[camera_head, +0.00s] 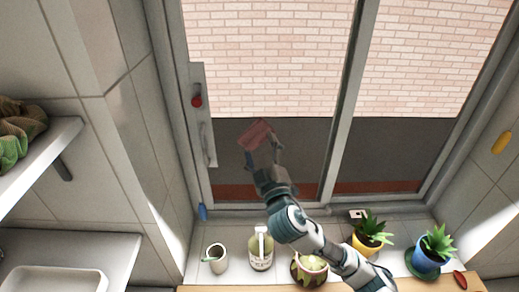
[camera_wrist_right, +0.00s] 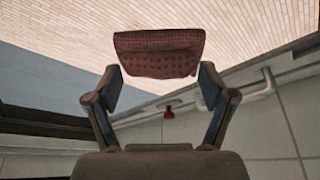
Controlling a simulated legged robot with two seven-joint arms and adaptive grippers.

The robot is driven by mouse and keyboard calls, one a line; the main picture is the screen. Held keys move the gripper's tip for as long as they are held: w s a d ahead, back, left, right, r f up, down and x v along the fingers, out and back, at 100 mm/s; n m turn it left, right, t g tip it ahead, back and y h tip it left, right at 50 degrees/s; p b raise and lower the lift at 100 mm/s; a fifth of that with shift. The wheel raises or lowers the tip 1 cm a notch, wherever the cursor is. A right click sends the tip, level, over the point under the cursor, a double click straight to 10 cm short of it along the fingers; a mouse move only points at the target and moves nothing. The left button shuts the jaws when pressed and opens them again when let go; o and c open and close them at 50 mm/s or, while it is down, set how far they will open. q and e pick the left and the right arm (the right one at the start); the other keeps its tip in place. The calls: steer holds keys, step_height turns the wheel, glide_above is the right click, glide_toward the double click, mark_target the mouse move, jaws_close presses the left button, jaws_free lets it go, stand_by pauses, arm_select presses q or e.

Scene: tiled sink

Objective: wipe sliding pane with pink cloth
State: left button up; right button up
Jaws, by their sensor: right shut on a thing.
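The sliding pane (camera_head: 265,60) is the left glass panel of the window, with a brick wall seen through it. The pink cloth (camera_head: 257,134) is at the lower middle of this pane. My right gripper (camera_head: 262,154) is shut on the cloth, which also shows beyond the fingertips in the right wrist view (camera_wrist_right: 159,54). The cloth appears to be at the glass, but I cannot tell whether it touches. The pane's frame carries a handle (camera_head: 209,145) and a red knob (camera_head: 197,101), both left of the cloth. My left gripper is not in view.
Along the sill stand a mug (camera_head: 217,260), a soap bottle (camera_head: 261,250), a round patterned pot (camera_head: 309,270) and potted plants in yellow (camera_head: 370,240) and blue (camera_head: 428,257) pots. A blue object (camera_head: 203,212) is at the lower left frame corner. A shelf (camera_head: 45,150) juts out at left.

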steer(key=d+p, duration=0.1)
steer(key=d, duration=0.3)
steer(key=shift+w+a, duration=0.1)
steer(key=shift+a, duration=1.8)
steer(key=s+p, duration=0.1)
steer(key=s, duration=0.4)
steer(key=shift+s, duration=0.35)
